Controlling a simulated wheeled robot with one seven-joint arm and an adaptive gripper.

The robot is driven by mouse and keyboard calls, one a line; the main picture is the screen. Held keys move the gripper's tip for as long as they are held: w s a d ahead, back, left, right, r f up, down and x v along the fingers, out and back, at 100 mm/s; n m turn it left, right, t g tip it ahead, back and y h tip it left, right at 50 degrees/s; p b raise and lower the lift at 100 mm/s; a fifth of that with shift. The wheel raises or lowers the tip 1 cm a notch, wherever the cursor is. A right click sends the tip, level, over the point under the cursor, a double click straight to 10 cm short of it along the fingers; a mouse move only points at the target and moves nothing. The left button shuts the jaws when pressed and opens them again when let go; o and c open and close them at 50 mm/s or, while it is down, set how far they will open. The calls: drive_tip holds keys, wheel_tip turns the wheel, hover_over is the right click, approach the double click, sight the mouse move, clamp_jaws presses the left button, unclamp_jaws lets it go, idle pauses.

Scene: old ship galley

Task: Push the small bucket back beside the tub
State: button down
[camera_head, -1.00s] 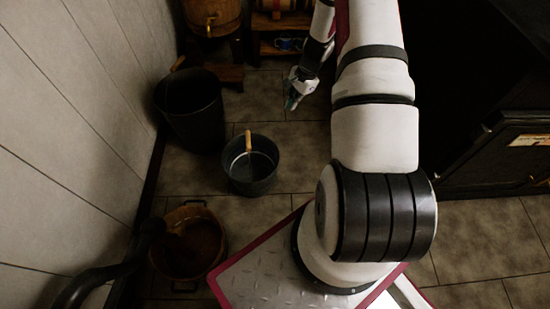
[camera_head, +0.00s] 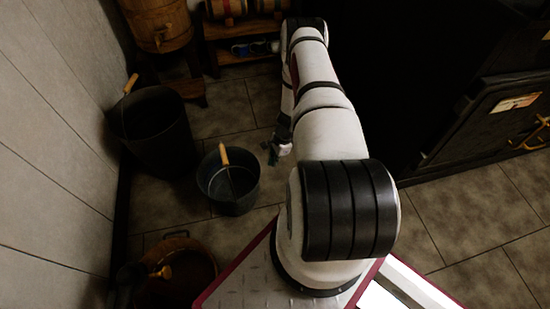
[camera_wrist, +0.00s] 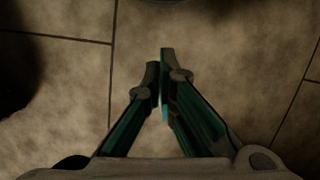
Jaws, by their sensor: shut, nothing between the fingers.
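The small bucket (camera_head: 214,196), dark grey metal with a wooden grip on its handle, stands upright on the tiled floor in the head view. A round brown tub (camera_head: 207,262) with metal handles stands on the floor nearer to me, at the lower left, apart from the bucket. My gripper (camera_head: 270,153) is low over the floor, right of and slightly beyond the bucket, with a gap between them. In the wrist view my gripper (camera_wrist: 161,68) is shut and empty above bare tiles. A dark curved edge shows at the top of that view; I cannot tell what it belongs to.
A larger black bucket (camera_head: 160,142) stands by the left wall, behind the small one. A wooden barrel (camera_head: 158,22) and a low rack (camera_head: 225,58) are at the back. A dark cabinet (camera_head: 470,140) closes the right side.

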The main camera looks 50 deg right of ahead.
drive_tip(key=w+a+f+b, duration=0.2)
drive_tip(key=a+f, duration=0.1)
drive_tip(key=a, duration=0.1)
drive_tip(key=shift+a+f, duration=0.25)
drive_tip(key=shift+f, duration=0.15)
